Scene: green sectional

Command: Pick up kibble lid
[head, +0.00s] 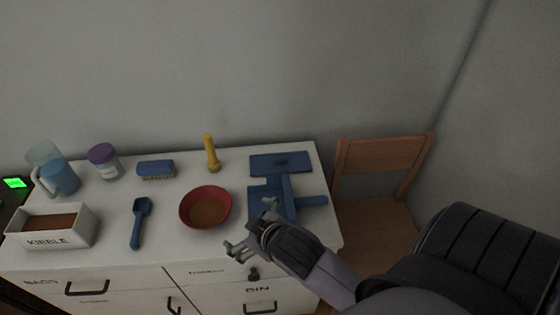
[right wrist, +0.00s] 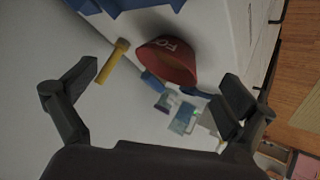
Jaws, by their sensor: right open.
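A flat blue rectangular panel with a small raised grip (head: 281,163), which looks like the kibble lid, lies at the back right of the white cabinet top. The white box marked KIBBLE (head: 48,240) stands at the front left, uncovered, with brown contents. My right gripper (head: 252,226) is open and empty near the cabinet's front edge, between the red bowl and the blue dustpan, in front of the panel and apart from it. In the right wrist view its spread fingers (right wrist: 155,95) frame the bowl and cabinet top. My left gripper is not in view.
A blue dustpan (head: 262,197) lies just in front of the panel. A red bowl (head: 207,208), yellow flashlight (head: 211,154), brush (head: 156,168), blue scoop (head: 138,222), purple-lidded jar (head: 104,162) and blue jug (head: 62,178) also stand there. A wooden chair (head: 382,155) is at right.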

